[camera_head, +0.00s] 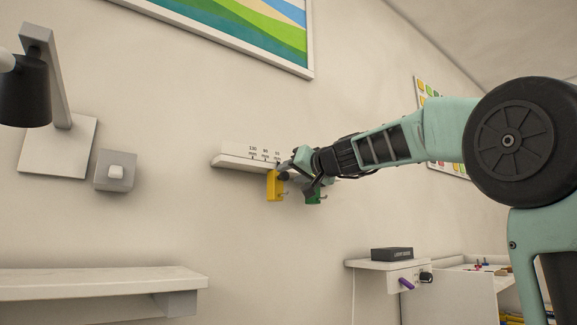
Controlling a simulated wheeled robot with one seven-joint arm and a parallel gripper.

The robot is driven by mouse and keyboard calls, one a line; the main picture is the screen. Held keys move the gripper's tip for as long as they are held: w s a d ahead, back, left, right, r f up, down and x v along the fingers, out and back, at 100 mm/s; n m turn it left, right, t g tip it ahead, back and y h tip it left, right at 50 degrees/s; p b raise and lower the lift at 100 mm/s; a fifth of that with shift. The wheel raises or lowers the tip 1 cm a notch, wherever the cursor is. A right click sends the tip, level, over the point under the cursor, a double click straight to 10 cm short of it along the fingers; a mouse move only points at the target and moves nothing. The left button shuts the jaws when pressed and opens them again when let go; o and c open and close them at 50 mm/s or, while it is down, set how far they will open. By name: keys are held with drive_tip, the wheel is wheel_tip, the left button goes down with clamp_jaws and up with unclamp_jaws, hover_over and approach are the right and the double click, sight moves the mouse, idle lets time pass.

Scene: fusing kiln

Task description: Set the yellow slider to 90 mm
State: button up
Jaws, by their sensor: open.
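The yellow slider (272,187) hangs from a white wall rail (228,161) with a printed scale (253,150). The numbers appear to fall from 120 at the left through 90; the label nearest above the slider is small and hard to read. The slider sits right of the 90 mark. My gripper (287,178) is open at the rail, coming from the right, close against the slider's right side. I cannot tell whether the fingers touch it. The gripper hides the rail's right part. A green slider (313,197) shows partly below my gripper.
A white shelf (90,284) juts out at lower left. A lamp (25,90) and a grey wall switch (115,171) are on the left wall. A small shelf (375,265) with a dark box (392,254) is at lower right.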

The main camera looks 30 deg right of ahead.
sight(276, 172)
drive_tip(key=shift+w+a+p, duration=0.1)
drive_tip(key=shift+w+p, duration=0.2)
drive_tip(key=shift+w, duration=0.8)
clamp_jaws()
drive_tip(key=a, duration=0.4)
drive_tip(key=shift+s, duration=0.1)
unclamp_jaws()
